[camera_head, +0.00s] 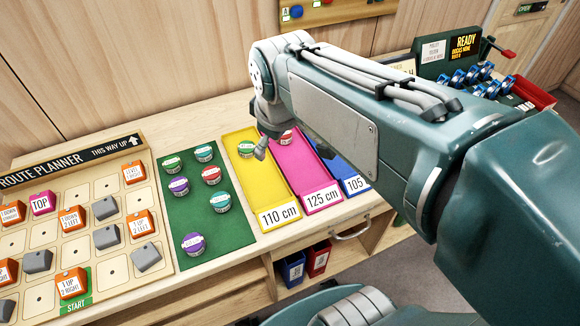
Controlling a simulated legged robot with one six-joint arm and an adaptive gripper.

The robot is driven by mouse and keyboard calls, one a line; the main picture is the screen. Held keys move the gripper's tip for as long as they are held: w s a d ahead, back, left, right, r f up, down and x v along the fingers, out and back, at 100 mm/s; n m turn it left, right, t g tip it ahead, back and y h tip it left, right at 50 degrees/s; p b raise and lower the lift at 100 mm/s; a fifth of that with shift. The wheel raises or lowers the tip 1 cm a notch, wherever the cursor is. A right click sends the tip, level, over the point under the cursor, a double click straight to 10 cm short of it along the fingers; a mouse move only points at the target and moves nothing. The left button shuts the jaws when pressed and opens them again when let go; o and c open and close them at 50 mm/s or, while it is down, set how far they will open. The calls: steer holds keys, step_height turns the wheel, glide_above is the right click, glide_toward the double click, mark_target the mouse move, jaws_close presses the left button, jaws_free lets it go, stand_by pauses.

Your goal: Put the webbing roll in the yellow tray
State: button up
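Several webbing rolls in green, red and purple wraps lie on the green mat (225,238); one is a purple roll (193,244) near its front. A green-wrapped roll (246,148) is at the far part of the yellow tray (266,196), labelled 110 cm. A red-wrapped roll (286,138) is at the far part of the magenta tray (300,178), partly hidden by my arm. My gripper (261,148) points down over the border of the yellow and magenta trays, beside the green-wrapped roll. Only part of its fingers shows, so its opening and any hold are unclear.
The blue tray (347,182), labelled 105, stands right of the magenta tray, partly behind my arm. The route planner board (75,235) with blocks fills the left. A rack of blue devices and a red bin (535,95) stand at the far right. The near part of the yellow tray is empty.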

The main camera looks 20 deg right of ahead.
steer(key=s+f+m+t, duration=0.1)
steer(key=s+m, duration=0.5)
steer(key=s, duration=0.3)
steer(key=shift+s+f+m, duration=0.2)
steer(key=shift+f+m, duration=0.1)
steer(key=shift+f, duration=0.05)
